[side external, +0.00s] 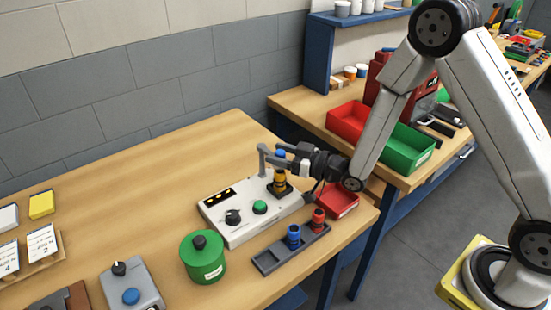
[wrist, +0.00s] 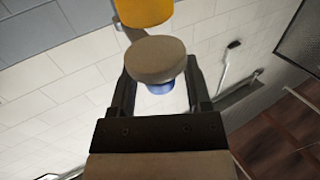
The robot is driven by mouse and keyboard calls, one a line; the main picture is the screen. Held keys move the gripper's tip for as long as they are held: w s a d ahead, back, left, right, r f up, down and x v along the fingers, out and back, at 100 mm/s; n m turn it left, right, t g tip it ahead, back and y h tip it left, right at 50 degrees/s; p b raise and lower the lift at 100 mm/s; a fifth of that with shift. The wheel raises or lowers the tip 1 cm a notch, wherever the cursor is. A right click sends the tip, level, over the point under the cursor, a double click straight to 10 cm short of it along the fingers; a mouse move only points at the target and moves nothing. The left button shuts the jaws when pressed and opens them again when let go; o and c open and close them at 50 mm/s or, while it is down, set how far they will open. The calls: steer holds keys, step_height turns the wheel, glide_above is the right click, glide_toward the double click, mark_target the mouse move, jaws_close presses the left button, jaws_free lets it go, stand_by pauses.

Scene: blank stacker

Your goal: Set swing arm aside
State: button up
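The grey swing arm (side external: 262,157) stands on a post at the back of the white stacker box (side external: 222,208) and reaches right over the stack. A stack with an orange-yellow piece (side external: 280,177) stands on a dark base, with a blue piece (side external: 280,155) near the top. My gripper (side external: 292,162) is level beside this stack. In the wrist view its fingers (wrist: 160,85) are spread apart. A round grey-brown disc (wrist: 157,60) lies between or just past the fingertips, with a blue part (wrist: 160,87) below it. Contact with the fingers is unclear.
A grey rack (side external: 275,258) holding blue and red pieces, a green canister (side external: 203,258) and a small red tray (side external: 340,200) stand around the stacker. A grey control box (side external: 130,288) is at front left. Larger red (side external: 348,121) and green (side external: 407,149) bins stand behind.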

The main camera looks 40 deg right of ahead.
jaws_close()
stand_by(1.2)
